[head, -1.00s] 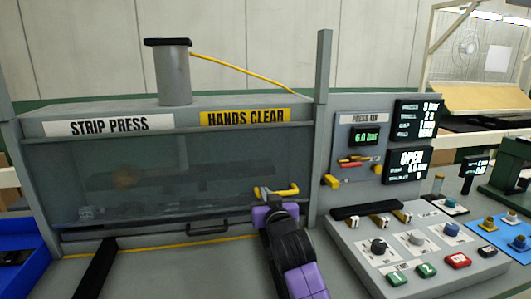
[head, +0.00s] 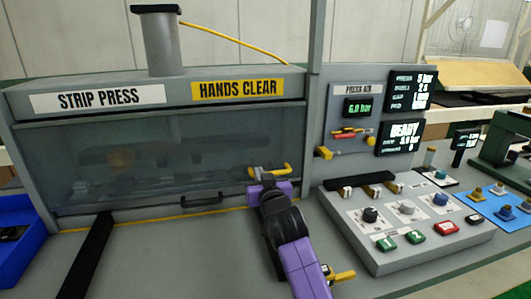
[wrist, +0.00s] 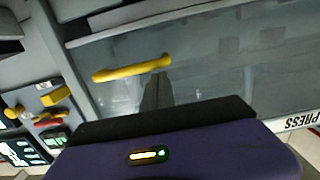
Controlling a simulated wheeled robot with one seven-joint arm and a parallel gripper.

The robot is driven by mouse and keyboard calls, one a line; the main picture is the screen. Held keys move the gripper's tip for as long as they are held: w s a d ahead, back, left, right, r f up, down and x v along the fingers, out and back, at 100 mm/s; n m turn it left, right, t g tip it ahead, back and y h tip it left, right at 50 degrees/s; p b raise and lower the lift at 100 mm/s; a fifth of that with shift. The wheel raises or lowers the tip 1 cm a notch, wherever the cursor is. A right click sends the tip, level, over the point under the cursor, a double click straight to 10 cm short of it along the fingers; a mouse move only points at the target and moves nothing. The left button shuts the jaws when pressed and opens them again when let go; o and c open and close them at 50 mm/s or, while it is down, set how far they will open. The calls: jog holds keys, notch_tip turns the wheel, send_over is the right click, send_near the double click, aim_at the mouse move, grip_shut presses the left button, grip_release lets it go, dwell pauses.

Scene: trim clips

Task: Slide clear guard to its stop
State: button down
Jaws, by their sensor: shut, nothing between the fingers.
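The clear guard (head: 150,155) is a see-through panel across the front of the strip press. In the head view it is down, its lower edge close to the yellow line on the bench. A dark handle (head: 201,200) is at its lower edge. My gripper (head: 266,178) is at the guard's lower right, shut and empty. A yellow bar (head: 275,172) lies at the fingertips; it also shows in the wrist view (wrist: 130,68), crossing beyond the dark fingers. Whether the fingers touch the bar or guard cannot be told.
The display (head: 404,137) right of the press reads READY. The control box (head: 420,262) with knobs and buttons stands right of my arm. A blue tray (head: 20,243) is at the left. A yellow fitting (head: 341,275) shows beside my arm. The bench front left of my arm is mostly clear.

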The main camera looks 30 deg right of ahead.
jog(key=s+a+r+t, duration=0.3)
jog(key=s+a+r, duration=0.2)
jog(key=s+r, duration=0.5)
jog(key=s+a+f+n+g+y, duration=0.1)
jog(key=s+a+f, duration=0.2)
jog(key=s+f, duration=0.4)
jog(key=s+a+f+n+g+y, duration=0.1)
jog(key=s+a+f, duration=0.3)
jog(key=s, duration=2)
jog(key=s+a+f+n+g+y, duration=0.1)
jog(key=s+a+f+g+y, duration=0.1)
jog(key=s+f, duration=0.9)
jog(key=s+a+y, duration=0.1)
jog(key=s, duration=0.3)
jog(key=shift+s+a+f+n+g, duration=0.15)
jog(key=shift+s+a+n+g, duration=0.1)
jog(key=shift+n+g, duration=0.05)
